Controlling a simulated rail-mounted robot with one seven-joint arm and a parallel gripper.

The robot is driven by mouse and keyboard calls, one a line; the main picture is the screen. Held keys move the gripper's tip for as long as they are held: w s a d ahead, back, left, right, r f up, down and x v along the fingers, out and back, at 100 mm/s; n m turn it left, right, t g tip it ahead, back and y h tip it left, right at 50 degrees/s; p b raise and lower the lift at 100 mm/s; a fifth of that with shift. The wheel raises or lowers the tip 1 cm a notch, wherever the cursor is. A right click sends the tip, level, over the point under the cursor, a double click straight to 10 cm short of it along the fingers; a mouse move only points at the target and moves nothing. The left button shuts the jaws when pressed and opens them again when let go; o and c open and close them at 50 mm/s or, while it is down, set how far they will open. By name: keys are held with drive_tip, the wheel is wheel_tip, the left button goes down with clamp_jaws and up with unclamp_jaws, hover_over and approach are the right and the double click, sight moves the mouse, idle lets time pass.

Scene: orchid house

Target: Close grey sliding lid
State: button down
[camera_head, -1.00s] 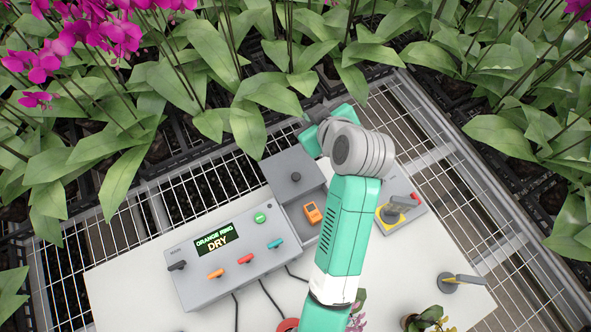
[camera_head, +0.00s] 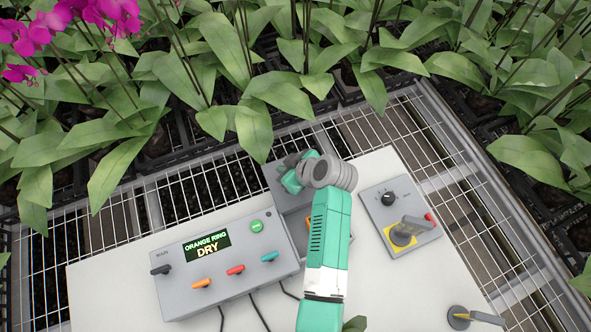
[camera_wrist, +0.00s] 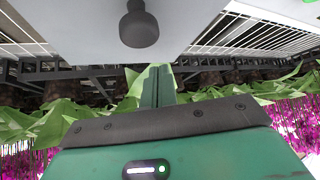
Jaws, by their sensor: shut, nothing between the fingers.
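The grey sliding lid (camera_head: 273,174) lies at the far end of a grey box (camera_head: 300,222), with the near part of the box uncovered. My arm hides much of the box and a small orange item in it. The lid's black knob (camera_wrist: 139,24) hangs into the top of the wrist view, close to my fingers. My gripper (camera_wrist: 158,84) is shut and empty, apart from the knob in that view. In the head view my gripper (camera_head: 300,172) is over the lid's right side and hides the knob.
A control box (camera_head: 227,262) with a display reading "ORANGE RING DRY" stands left of the grey box. A switch panel (camera_head: 398,216) with a yellow-based grey handle stands to the right. Wire mesh and leafy plants (camera_head: 253,120) border the far side of the white table (camera_head: 118,285).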

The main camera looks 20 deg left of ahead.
drive_tip(key=d, duration=0.2)
drive_tip(key=s+d, duration=0.1)
drive_tip(key=d, duration=0.1)
drive_tip(key=shift+f, duration=0.25)
